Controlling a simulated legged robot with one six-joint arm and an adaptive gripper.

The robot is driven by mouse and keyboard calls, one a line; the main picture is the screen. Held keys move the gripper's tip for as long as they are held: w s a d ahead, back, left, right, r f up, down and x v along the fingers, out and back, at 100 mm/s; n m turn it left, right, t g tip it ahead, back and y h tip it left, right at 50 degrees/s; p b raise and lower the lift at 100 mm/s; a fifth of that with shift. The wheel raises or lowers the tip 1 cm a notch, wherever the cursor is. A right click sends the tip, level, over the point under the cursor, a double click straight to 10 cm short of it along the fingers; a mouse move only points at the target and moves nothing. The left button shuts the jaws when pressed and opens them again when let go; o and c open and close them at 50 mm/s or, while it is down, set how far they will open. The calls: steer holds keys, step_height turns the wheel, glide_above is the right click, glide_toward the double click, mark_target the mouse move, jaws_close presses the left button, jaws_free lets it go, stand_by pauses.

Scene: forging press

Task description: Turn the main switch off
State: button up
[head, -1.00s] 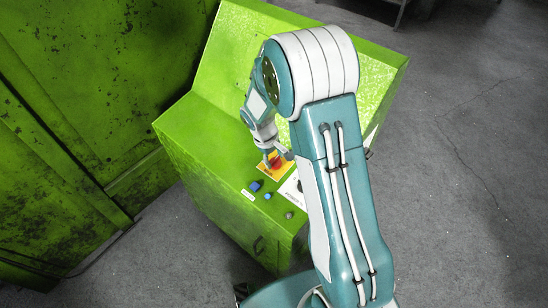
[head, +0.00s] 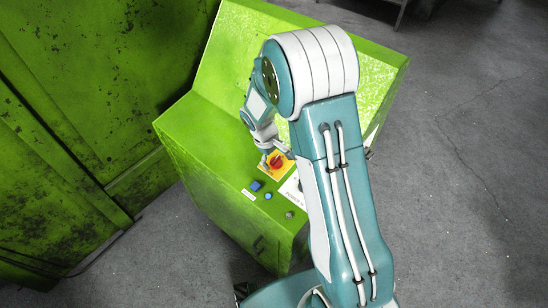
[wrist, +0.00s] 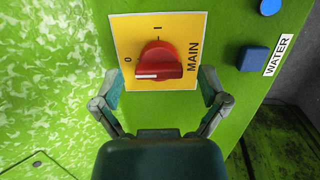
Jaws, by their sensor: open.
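The main switch is a red rotary knob (wrist: 158,62) on a yellow plate (wrist: 185,28) marked MAIN, with marks 0 and I. In the wrist view its handle lies crosswise, and its white line is at the left end, on the side of the 0. The knob also shows in the head view (head: 277,162), on the green console. My gripper (wrist: 159,88) is open and empty. Its fingertips are spread to the left and right of the knob's lower side, with visible gaps.
A blue square button (wrist: 253,58) sits beside a WATER label (wrist: 278,55), with a round blue button (wrist: 270,6) near it. The green console (head: 200,150) has a raised back panel. A large green machine wall (head: 90,90) stands at left. Grey floor is open at right.

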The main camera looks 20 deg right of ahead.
steer(key=v, duration=1.2)
stand_by(0.3)
steer(key=s+d+r+m+t+y, duration=0.1)
steer(key=s+r+m+t, duration=0.2)
steer(key=s+r, duration=0.5)
steer(key=s+d+r+m+t+y, duration=0.1)
steer(key=s+r+m+t, duration=0.2)
steer(key=s+r, duration=0.5)
steer(key=s, duration=0.7)
steer(key=shift+s+d+r+m+y, duration=0.3)
steer(key=shift+s+r+m, duration=0.05)
steer(key=shift+r+m, duration=0.05)
steer(key=shift+c, duration=0.3)
stand_by(0.4)
